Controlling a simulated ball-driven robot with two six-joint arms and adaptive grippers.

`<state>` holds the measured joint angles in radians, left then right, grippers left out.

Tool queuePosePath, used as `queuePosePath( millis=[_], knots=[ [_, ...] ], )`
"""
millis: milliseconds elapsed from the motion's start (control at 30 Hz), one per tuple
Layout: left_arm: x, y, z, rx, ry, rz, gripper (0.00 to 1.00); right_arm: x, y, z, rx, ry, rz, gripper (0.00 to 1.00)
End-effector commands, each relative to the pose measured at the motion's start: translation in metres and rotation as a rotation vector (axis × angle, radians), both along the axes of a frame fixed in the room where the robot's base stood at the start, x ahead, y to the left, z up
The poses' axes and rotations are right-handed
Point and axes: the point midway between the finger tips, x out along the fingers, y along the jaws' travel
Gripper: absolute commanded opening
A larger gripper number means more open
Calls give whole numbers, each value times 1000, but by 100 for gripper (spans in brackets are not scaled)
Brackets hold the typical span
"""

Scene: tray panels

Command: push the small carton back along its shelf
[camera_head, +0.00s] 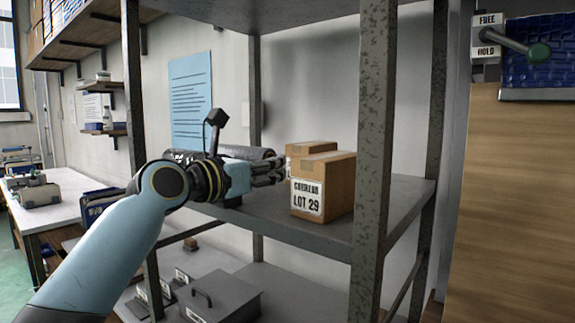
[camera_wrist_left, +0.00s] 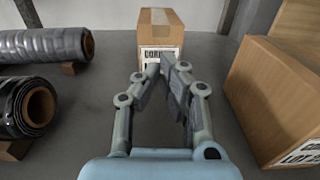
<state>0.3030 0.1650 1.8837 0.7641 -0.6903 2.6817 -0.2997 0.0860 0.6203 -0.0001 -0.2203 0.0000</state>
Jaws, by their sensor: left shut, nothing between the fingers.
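The small carton (camera_head: 298,148) is brown with a white label and stands upright on the shelf (camera_head: 275,210), partly hidden behind a nearer carton in the head view. In the left wrist view the small carton (camera_wrist_left: 160,27) is straight ahead, with the fingertips covering part of its label. My left gripper (camera_head: 284,171) is shut and empty, level above the shelf; its fingers (camera_wrist_left: 168,66) point at the carton's front face. I cannot tell whether they touch it.
A carton marked LOT 29 (camera_head: 322,187) stands close on the gripper's right; it also shows in the wrist view (camera_wrist_left: 275,100). A grey wrapped roll (camera_wrist_left: 50,45) and a black roll (camera_wrist_left: 25,107) lie on the left. A metal post (camera_head: 375,130) stands in front right.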

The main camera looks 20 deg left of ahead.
Motion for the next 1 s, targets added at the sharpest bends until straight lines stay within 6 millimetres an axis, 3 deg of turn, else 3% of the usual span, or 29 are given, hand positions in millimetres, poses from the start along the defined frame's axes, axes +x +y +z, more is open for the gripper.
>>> queuePosePath(
  millis=[233,733,1000],
  knots=[
    [32,-14,1,-1,-1,1,0,0,10,1,12,0,-4,40],
    [40,-17,0,0,0,2,0,0,6,2,6,0,-2,40],
    [71,-31,2,-1,0,1,0,0,3,13,4,0,-2,40]
  ],
)
